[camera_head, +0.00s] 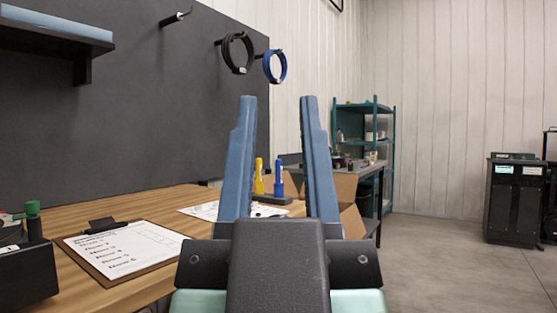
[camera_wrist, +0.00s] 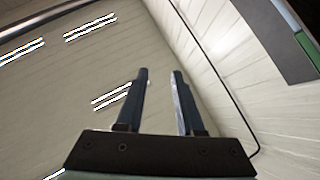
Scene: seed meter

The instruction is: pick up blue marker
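The blue marker (camera_head: 279,176) stands upright in a dark holder (camera_head: 272,199) on the wooden table, just right of a yellow marker (camera_head: 259,177). In the head view it shows between the two fingers of my gripper (camera_head: 278,100), well beyond them. My gripper is open with nothing between its fingers. In the wrist view my gripper (camera_wrist: 160,72) points at the ceiling and wall, and no marker is seen there.
A clipboard (camera_head: 122,247) with a written sheet lies on the wooden table (camera_head: 150,208) at the left. A black box (camera_head: 25,275) stands at the near left. Cable rings (camera_head: 238,53) hang on the dark board. A teal shelf (camera_head: 386,150) and open floor lie to the right.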

